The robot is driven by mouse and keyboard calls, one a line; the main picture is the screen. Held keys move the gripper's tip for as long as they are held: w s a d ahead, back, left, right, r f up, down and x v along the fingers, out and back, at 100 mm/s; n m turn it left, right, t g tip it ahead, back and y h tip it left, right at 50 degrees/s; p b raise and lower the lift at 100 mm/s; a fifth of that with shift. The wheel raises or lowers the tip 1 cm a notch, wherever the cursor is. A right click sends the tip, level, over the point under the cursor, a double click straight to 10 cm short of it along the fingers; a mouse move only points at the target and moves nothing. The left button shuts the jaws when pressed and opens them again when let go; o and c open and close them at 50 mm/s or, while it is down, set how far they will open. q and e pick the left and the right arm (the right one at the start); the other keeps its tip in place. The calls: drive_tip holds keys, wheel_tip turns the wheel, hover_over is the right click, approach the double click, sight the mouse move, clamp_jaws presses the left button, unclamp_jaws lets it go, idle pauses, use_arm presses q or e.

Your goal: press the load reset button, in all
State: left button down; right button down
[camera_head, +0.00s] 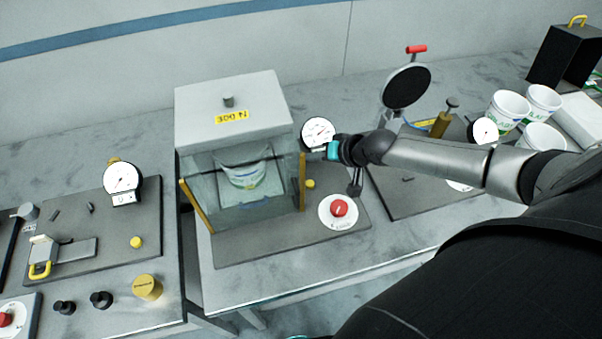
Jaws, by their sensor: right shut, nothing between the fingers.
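A red push button (339,208) on a white round plate stands at the front right of the middle station. I cannot read its lettering clearly. My right arm reaches in from the right, and its small dark gripper (355,189) points down just behind and to the right of this red button. Its fingers are shut and empty, and look apart from the button. A second red button (5,319) on a white plate is cut off at the lower left edge. My left gripper is not in view.
A clear-fronted box (228,108) with a cup (244,174) inside stands left of the red button. A dial gauge (318,132) and a yellow knob (310,184) are close to my gripper. White tubs (508,110) stand at right. The front table strip is clear.

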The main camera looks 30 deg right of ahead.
sight(313, 186)
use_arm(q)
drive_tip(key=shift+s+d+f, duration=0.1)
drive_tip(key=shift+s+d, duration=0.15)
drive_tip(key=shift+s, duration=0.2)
use_arm(e)
drive_tip(key=shift+s, duration=0.15)
